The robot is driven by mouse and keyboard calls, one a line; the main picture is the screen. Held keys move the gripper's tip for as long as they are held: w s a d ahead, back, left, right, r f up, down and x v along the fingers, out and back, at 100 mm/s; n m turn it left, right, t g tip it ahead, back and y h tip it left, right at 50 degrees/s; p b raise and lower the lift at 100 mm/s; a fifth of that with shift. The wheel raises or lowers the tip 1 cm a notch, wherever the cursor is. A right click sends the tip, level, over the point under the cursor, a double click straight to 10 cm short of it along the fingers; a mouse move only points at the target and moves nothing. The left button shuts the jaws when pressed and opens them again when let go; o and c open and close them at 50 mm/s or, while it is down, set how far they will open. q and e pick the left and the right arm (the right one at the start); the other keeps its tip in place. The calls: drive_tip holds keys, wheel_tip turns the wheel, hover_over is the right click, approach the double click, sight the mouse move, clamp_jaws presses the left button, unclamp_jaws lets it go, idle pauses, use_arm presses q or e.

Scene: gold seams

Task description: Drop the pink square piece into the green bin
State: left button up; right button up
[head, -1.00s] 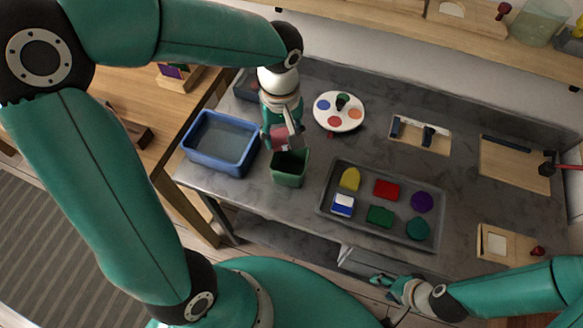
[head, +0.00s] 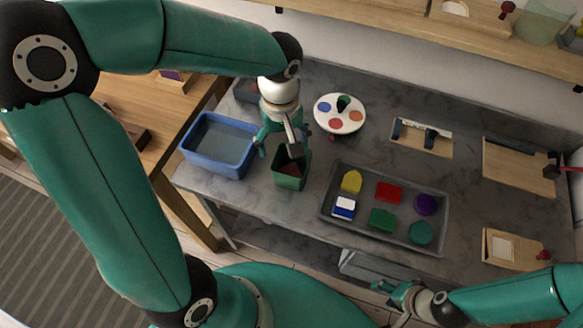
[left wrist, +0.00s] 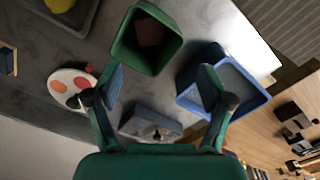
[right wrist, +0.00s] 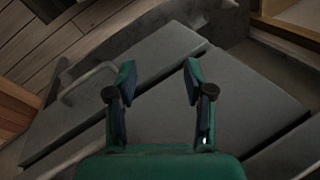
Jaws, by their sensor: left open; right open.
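The green bin (head: 290,181) stands on the grey table, right of the blue bin. The pink square piece (left wrist: 150,32) lies inside the green bin in the left wrist view, its colour dulled by shade. In the head view the piece (head: 291,168) shows as a dark reddish patch within the bin. My left gripper (head: 277,149) is open and empty, just above and beside the green bin; its spread fingers also show in the left wrist view (left wrist: 162,82). My right gripper (head: 388,288) is open and empty in front of the table, low near the grey drawer or cabinet front (right wrist: 230,105).
The blue bin (head: 217,172) stands left of the green bin. A grey tray (head: 330,213) with several coloured pieces lies to the right. A white palette (head: 326,105) with coloured discs lies behind. Wooden boards (head: 520,172) are at the right.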

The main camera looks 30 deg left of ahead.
use_arm(q)
drive_tip(key=shift+r, duration=0.15)
wheel_tip(320, 180, up, 12)
idle(0.4)
drive_tip(key=shift+f, duration=0.2)
